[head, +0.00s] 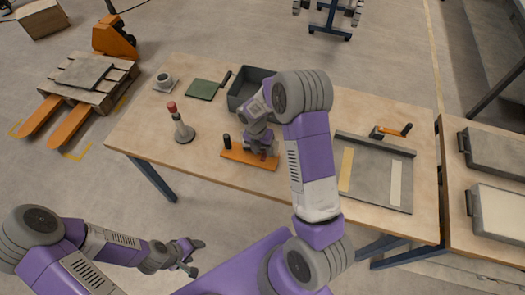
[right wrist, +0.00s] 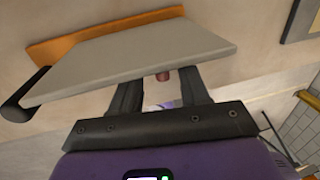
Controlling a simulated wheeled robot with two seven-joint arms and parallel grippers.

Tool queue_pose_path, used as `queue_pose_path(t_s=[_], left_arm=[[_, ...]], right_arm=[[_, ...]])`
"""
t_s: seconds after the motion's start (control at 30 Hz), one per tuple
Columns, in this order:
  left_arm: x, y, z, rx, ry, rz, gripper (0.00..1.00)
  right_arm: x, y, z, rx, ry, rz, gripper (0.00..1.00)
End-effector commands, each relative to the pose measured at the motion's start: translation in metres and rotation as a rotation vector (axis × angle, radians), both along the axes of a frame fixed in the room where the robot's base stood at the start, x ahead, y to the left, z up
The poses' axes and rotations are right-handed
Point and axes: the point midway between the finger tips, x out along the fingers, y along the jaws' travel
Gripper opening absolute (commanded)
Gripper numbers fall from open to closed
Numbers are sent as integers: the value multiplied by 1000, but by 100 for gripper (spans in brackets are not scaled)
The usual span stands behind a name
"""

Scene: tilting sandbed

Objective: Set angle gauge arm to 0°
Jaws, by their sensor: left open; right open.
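The angle gauge appears to be the orange piece (head: 238,155) with a black upright knob (head: 227,141) at its left end, lying on the wooden table. In the right wrist view a flat grey plate (right wrist: 135,60) lies over the orange piece (right wrist: 110,34), with the black knob (right wrist: 22,97) at its left. My right gripper (head: 262,151) is open at the gauge's right part. Its fingers (right wrist: 163,90) reach the plate's edge and their tips are hidden. A small reddish peg shows between them. I cannot read any angle marks. My left gripper (head: 190,262) is open and empty, off the table's front.
A red-topped grey stand (head: 181,126), a small cup (head: 163,82), a green board (head: 203,89) and a dark bin (head: 238,98) stand left and behind. A shallow grey tray (head: 377,178) with two strips lies right. Bare table (head: 140,130) shows at left.

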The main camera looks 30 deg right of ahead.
Motion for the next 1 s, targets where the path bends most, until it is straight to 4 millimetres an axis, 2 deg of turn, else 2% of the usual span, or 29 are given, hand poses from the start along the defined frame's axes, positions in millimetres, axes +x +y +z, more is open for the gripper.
queue_pose_path(t_s=[0.17, 0.47, 0.73, 0.77, 1.0], left_arm=[[0, 0, -1, 0, 0, 0, 61], [0, 0, -1, 0, 0, 0, 61], [0, 0, -1, 0, 0, 0, 61], [0, 0, -1, 0, 0, 0, 61], [0, 0, -1, 0, 0, 0, 61]], right_arm=[[-2, -2, -15, 0, 1, -1, 45], [-3, -2, -17, 1, 1, -1, 44], [-2, -2, -17, 1, 1, -1, 2], [-2, -2, -17, 1, 0, -1, 0], [-2, -2, -16, 1, -1, -1, 0]])
